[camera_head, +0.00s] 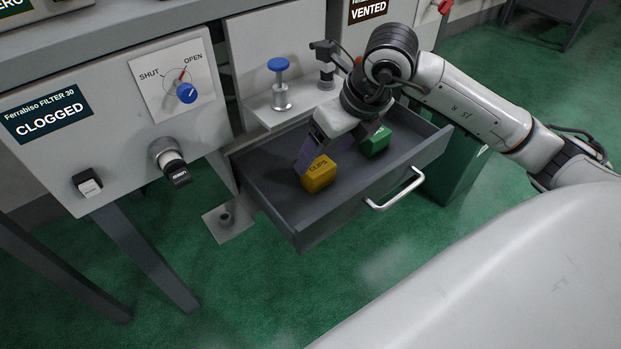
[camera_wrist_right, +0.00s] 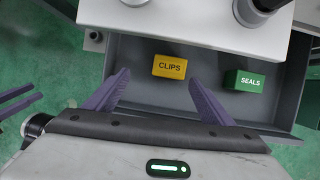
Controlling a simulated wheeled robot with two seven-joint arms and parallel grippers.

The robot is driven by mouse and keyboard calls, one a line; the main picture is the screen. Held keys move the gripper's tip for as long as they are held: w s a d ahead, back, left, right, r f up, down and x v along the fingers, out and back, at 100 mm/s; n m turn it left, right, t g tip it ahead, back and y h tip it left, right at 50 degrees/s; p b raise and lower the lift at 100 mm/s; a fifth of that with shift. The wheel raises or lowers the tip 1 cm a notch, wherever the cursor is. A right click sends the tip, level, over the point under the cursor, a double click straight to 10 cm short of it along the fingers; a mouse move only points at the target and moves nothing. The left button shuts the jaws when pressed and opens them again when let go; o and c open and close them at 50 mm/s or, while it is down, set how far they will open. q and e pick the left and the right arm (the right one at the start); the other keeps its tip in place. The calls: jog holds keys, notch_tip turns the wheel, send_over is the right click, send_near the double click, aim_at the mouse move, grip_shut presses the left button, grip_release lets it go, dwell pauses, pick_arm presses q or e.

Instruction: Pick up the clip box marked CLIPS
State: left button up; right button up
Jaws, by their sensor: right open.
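The yellow clip box marked CLIPS (camera_head: 318,174) lies in an open grey drawer (camera_head: 325,217), towards its front left in the head view. It also shows in the right wrist view (camera_wrist_right: 170,67), ahead of the fingers and between their lines. My right gripper (camera_wrist_right: 160,88) is open and empty, with its purple fingers pointing into the drawer. In the head view the right gripper (camera_head: 318,158) is over the drawer, close to the yellow box, and partly covers it. I cannot tell whether a finger touches the box. My left gripper is not in the head view.
A green box marked SEALS (camera_head: 376,141) lies in the same drawer, right of the yellow box. The drawer walls and front handle (camera_head: 397,190) surround both. A shelf with a blue-topped knob (camera_head: 279,84) stands behind.

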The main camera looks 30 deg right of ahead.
aim_at(319, 166)
jog(key=shift+h, duration=0.3)
jog(key=f, duration=0.1)
jog(key=w+d+f+b, duration=0.1)
jog(key=w+f, duration=0.1)
jog(key=f, duration=0.1)
jog(key=shift+d+b, duration=0.25)
jog(key=shift+b, duration=0.05)
jog(key=b+x, duration=0.2)
jog(key=x, duration=0.3)
jog(key=shift+a, duration=0.1)
jog(key=shift+w+f, duration=0.1)
jog(key=shift+f, duration=0.2)
jog(key=shift+c, duration=0.7)
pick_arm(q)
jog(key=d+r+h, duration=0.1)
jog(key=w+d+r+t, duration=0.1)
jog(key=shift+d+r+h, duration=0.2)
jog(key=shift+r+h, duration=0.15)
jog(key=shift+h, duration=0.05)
pick_arm(e)
jog(key=shift+r, duration=0.1)
jog(key=c, duration=1)
